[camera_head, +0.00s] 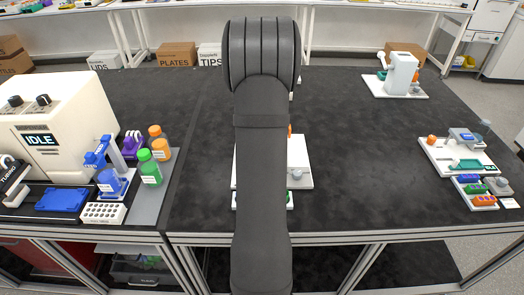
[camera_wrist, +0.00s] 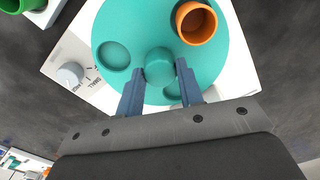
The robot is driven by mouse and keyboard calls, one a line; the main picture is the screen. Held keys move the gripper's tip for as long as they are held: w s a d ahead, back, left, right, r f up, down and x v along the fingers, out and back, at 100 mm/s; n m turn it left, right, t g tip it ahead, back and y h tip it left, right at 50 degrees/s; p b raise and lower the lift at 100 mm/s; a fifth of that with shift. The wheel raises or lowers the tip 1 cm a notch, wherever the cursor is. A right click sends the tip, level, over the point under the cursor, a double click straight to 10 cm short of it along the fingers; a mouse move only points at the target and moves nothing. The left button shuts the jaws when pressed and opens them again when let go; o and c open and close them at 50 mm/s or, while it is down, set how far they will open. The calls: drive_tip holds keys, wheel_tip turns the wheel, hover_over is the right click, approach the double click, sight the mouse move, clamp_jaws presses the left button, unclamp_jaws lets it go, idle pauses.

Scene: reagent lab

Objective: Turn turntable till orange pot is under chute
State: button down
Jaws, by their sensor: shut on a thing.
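The teal turntable (camera_wrist: 120,25) sits on a white base (camera_wrist: 70,45) in the wrist view. My gripper (camera_wrist: 160,70) is shut on the teal round knob (camera_wrist: 160,62) at the turntable's middle, one finger on each side. The orange pot (camera_wrist: 196,22) stands on the turntable, right of and above the knob in the wrist view. An empty round recess (camera_wrist: 113,55) shows left of the knob. Another recess (camera_wrist: 173,92) is partly covered by my right finger. In the head view my arm hides most of the white base (camera_head: 301,165). I cannot make out the chute.
A grey dial (camera_wrist: 70,74) is on the base's left side in the wrist view. A green cup (camera_wrist: 22,4) stands beyond the base at upper left. In the head view a white device (camera_head: 401,75) stands at back right. The dark bench between is clear.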

drive_tip(key=shift+m, duration=2.6)
drive_tip(key=shift+w+m, duration=0.1)
drive_tip(key=shift+m, duration=8.2)
drive_tip(key=c, duration=1)
unclamp_jaws()
drive_tip(key=shift+o, duration=0.2)
wheel_tip(320, 180, up, 18)
drive_tip(key=shift+f, duration=0.25)
